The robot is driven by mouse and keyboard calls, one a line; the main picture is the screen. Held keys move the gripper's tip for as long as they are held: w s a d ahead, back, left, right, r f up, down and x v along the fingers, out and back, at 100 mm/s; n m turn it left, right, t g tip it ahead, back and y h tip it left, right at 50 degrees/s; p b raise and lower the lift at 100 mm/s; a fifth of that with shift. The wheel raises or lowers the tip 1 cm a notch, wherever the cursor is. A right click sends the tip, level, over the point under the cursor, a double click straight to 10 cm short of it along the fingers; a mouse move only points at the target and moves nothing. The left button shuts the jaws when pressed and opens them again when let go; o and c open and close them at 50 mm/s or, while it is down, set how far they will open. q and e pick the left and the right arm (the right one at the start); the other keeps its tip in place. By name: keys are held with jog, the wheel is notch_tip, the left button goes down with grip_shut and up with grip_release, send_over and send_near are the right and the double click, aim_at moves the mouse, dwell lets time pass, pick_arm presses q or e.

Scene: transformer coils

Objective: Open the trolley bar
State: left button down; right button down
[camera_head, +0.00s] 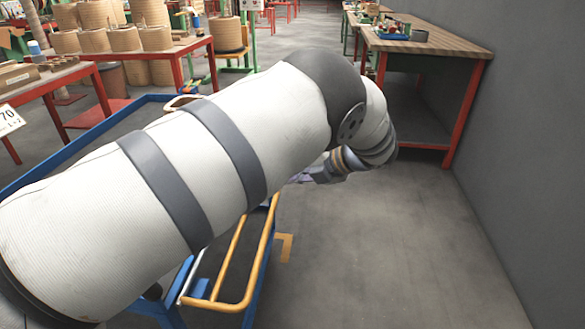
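The blue trolley (75,150) stands in front of me, largely hidden behind my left arm. Its yellow tubular bar (267,250) shows as a bent loop at the trolley's near right end, below my arm. My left arm reaches across from the lower left, over the trolley. My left gripper (306,178) is small and partly hidden behind the wrist, above and to the right of the bar's visible part. Its fingers are too unclear to tell open from shut, and I see no contact with the bar. My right gripper is out of view.
A wooden-topped bench (430,38) with red legs stands along the grey wall (540,130) at the right. Red tables (190,50) with several wound coils stand at the back left. The floor (390,245) right of the trolley is clear.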

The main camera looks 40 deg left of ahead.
pick_arm(q)
jog(key=shift+f, duration=0.3)
jog(key=c, duration=1.7)
grip_release()
jog(key=v, duration=1.2)
jog(key=shift+w+d, duration=0.1)
jog(key=shift+c, duration=0.3)
